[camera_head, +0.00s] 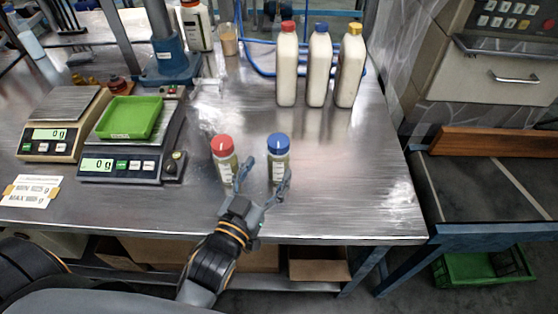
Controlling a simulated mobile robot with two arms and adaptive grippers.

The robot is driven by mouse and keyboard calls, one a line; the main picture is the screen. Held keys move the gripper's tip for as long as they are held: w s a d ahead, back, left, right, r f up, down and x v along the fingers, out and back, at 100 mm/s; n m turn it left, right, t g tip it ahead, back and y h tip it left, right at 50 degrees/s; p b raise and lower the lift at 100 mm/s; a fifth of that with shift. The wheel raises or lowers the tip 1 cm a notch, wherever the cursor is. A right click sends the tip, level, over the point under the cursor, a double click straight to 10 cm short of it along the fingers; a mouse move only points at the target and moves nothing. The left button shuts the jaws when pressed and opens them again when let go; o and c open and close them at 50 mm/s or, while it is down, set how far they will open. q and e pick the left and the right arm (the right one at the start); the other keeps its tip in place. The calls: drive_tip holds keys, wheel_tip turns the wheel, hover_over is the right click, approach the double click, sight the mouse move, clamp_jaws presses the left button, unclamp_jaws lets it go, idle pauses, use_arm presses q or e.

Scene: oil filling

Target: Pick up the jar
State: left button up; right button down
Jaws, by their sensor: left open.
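Two small jars stand upright on the steel table (340,205): a red-capped jar (223,150) and, to its right, a blue-capped jar (279,147). Both have pale labels and greenish contents. My left gripper (265,180) is open at the near side of the jars. One finger reaches up between the two jars, and the other lies in front of the lower right part of the blue-capped jar. I cannot tell whether either finger touches a jar. My right gripper is not in view.
Three tall cream bottles with red (288,65), blue (318,70) and yellow (350,68) caps stand at the back right. Two scales (120,168) (50,145) stand on the left, one bearing a green tray (130,117). The table's right front is clear.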

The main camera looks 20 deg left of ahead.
sight(274, 152)
use_arm(q)
drive_tip(key=w, duration=0.2)
drive_tip(key=w+p, duration=0.1)
drive_tip(key=w, duration=0.4)
drive_tip(key=shift+w+d+r, duration=0.1)
drive_tip(key=shift+r, duration=0.3)
drive_tip(key=shift+w, duration=0.35)
drive_tip(key=shift+w+f, duration=0.1)
clamp_jaws()
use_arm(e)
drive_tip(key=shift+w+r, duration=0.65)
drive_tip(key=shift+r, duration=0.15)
